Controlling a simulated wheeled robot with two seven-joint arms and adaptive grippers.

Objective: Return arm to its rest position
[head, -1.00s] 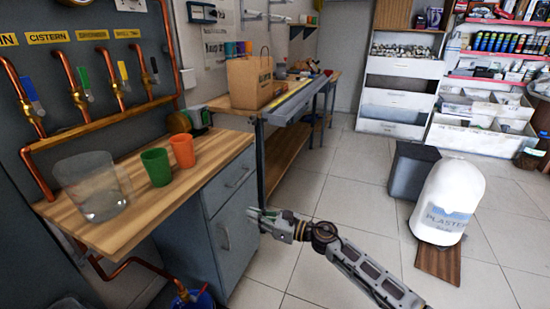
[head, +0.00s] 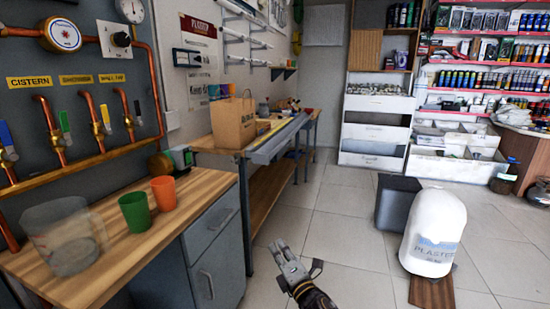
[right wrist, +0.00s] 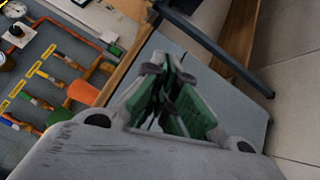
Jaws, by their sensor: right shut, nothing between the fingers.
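My right gripper (head: 283,258) shows at the bottom middle of the head view, over the tiled floor and to the right of the grey cabinet. It is shut and empty. In the right wrist view its fingers (right wrist: 172,92) are together, with green pads and nothing between them. It is apart from the workbench and the cabinet. My left gripper is in neither view.
A wooden counter (head: 108,258) at left holds a clear jug (head: 62,238), a green cup (head: 135,212) and an orange cup (head: 164,193). Behind it stands a workbench with a paper bag (head: 233,122). A white plaster sack (head: 434,232) and dark bin (head: 396,202) stand right. Floor between is clear.

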